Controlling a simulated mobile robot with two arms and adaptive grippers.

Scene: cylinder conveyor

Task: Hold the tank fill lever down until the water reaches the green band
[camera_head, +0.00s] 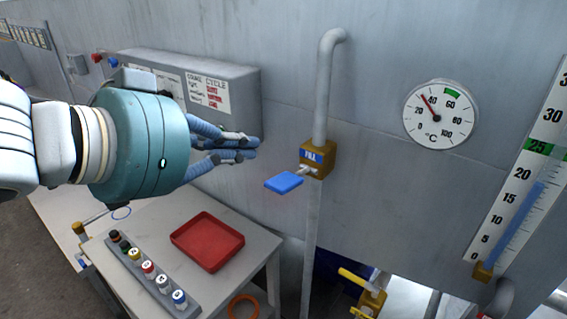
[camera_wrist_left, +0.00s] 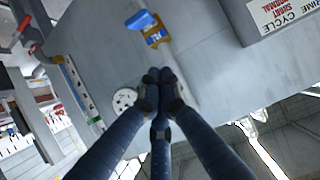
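The paddle (camera_wrist_left: 140,20) also shows at the top of the left wrist view. My left gripper (camera_head: 254,148) is above and left of the paddle, apart from it. In the left wrist view its fingers (camera_wrist_left: 158,76) meet at the tips with nothing between them. The level scale (camera_head: 512,195) at the right has a green band (camera_head: 544,149) at 25. The blue water column (camera_head: 520,217) tops out near 20, below the band. My right gripper is not in view.
A dial thermometer (camera_head: 441,114) is on the tank wall. A grey control box (camera_head: 245,95) stands behind my left gripper. Below is a table (camera_head: 150,222) with a red tray (camera_head: 207,242) and a rack of several capped bottles. A yellow-handled valve (camera_head: 370,298) is low down.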

